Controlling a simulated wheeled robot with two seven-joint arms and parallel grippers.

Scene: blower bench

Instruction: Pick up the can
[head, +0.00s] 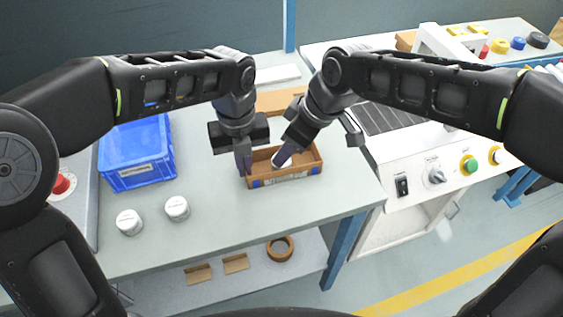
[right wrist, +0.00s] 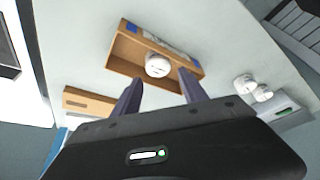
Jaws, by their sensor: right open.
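A white can (right wrist: 157,65) stands inside a brown box (right wrist: 122,50) with blue corners, seen in the right wrist view. The box also shows in the head view (head: 310,169), where my right gripper largely hides the can. My right gripper (right wrist: 160,92) is open, with its fingertips pointing toward the can and the can beyond and between them. In the head view my right gripper (head: 280,160) reaches down over the box. My left gripper (head: 243,160) points down at the box's left end; its finger gap cannot be made out. Two more white cans (head: 129,222) (head: 177,208) stand on the bench.
A blue crate (head: 137,172) stands on the left of the bench (head: 225,235). A white control panel (head: 440,170) with knobs stands to the right. A tape roll (head: 280,248) and small brown pieces (head: 235,263) lie on the lower shelf. Bench space in front of the box is clear.

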